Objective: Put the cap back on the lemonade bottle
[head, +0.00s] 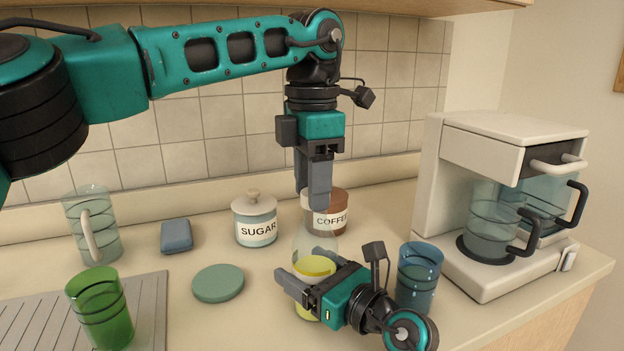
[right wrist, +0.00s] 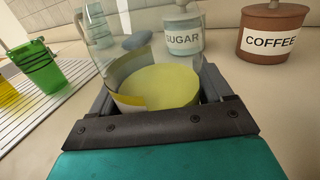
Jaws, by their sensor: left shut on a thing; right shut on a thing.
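The lemonade bottle (head: 315,246) is clear glass with yellow lemonade low inside, standing on the counter. It also shows in the right wrist view (right wrist: 165,85), cut off at the top. My right gripper (head: 297,287) is shut on its lower body, one finger on each side. My left gripper (head: 316,198) points straight down above the bottle, in front of the coffee jar. I cannot tell whether this touches the bottle's mouth.
A coffee jar (head: 331,220) and sugar jar (head: 255,230) stand behind. A blue glass (head: 418,280) is close right of my right gripper, beside the coffee maker (head: 500,280). A flat green disc (head: 218,283), blue block (head: 176,236), pitcher (head: 95,240) and green glass (head: 100,310) are left.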

